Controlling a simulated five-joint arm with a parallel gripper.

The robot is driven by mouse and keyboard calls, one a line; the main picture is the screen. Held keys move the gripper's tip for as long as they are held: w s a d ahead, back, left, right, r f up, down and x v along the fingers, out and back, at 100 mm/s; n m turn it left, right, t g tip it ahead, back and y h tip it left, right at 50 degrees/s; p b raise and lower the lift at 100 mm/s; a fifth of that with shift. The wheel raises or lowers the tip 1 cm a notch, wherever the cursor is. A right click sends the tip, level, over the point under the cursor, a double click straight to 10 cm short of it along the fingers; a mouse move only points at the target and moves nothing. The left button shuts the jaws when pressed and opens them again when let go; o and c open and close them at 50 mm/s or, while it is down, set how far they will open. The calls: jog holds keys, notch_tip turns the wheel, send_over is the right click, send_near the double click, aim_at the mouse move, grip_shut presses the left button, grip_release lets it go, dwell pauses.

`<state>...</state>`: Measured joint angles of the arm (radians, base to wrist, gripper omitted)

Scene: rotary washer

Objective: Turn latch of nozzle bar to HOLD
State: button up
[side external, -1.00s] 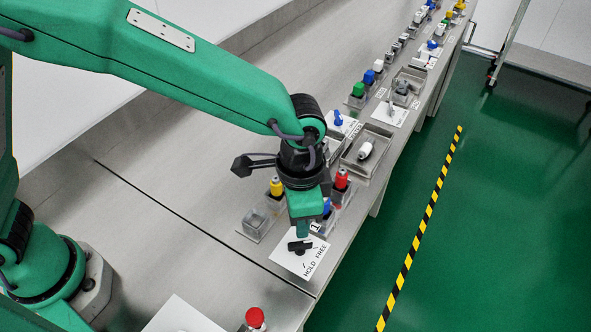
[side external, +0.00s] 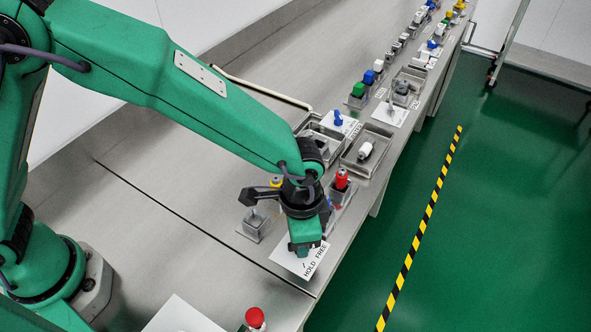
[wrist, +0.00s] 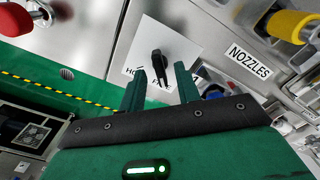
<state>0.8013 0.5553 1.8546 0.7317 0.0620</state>
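The black latch (wrist: 158,62) stands on a white plate (wrist: 185,45) in the wrist view. The plate also shows in the side view (side external: 287,262), with HOLD and FREE printed along its right edge. My gripper (wrist: 160,68) is open, with one green finger on each side of the latch's near end. I cannot tell whether either finger touches it. In the side view my gripper (side external: 302,250) is low over the plate and hides the latch. The fingers partly cover the lettering in the wrist view, so which word the latch points to is unclear.
A NOZZLES label (wrist: 249,62) and a yellow knob (wrist: 287,25) are to the right in the wrist view. A red-topped part (side external: 341,180) stands behind my gripper in the side view. A red knob (side external: 255,317) is at the front.

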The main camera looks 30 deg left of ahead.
jog(key=shift+f, duration=0.5)
grip_shut()
